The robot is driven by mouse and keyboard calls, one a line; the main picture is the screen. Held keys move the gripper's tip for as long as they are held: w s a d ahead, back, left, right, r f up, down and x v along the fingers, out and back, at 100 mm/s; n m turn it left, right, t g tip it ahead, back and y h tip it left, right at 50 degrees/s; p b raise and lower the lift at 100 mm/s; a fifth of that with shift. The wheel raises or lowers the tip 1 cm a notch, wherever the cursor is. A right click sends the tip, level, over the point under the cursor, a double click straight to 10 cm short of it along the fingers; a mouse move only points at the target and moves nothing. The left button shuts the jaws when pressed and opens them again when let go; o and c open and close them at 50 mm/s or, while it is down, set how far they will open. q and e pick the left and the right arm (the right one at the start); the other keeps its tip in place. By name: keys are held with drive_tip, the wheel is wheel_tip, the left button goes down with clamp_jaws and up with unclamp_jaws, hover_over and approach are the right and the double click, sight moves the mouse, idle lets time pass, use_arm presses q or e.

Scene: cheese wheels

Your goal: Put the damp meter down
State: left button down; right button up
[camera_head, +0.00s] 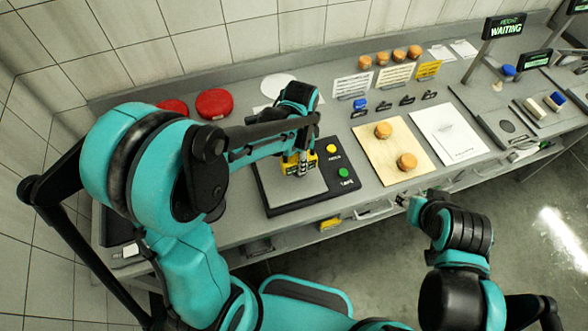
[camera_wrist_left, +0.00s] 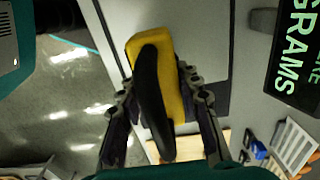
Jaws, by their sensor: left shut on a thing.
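The yellow damp meter (camera_head: 290,168) is in my left gripper (camera_head: 302,163), over the grey plate of the scale (camera_head: 278,188). I cannot tell whether it touches the plate. In the left wrist view the meter (camera_wrist_left: 183,95) is yellow with a black curved part across it, between the two fingers of my left gripper (camera_wrist_left: 165,100).
The scale has a yellow button (camera_head: 331,148) and a green button (camera_head: 344,173). A wooden board (camera_head: 388,171) with two orange cheese wheels and a white sheet (camera_head: 447,133) lie to the right. Red wheels (camera_head: 214,103) stand at the back left. The sign (camera_head: 504,26) stands back right.

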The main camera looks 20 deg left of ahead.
sight(295, 169)
use_arm(q)
drive_tip(key=shift+s+a+f, duration=0.15)
drive_tip(key=shift+a+f, duration=0.3)
drive_tip(key=shift+a, duration=0.05)
drive_tip(key=shift+f+b, duration=0.6)
drive_tip(key=shift+f, duration=1.35)
drive_tip(key=shift+f, duration=0.15)
drive_tip(key=c, duration=1.1)
unclamp_jaws()
drive_tip(key=shift+o, duration=0.2)
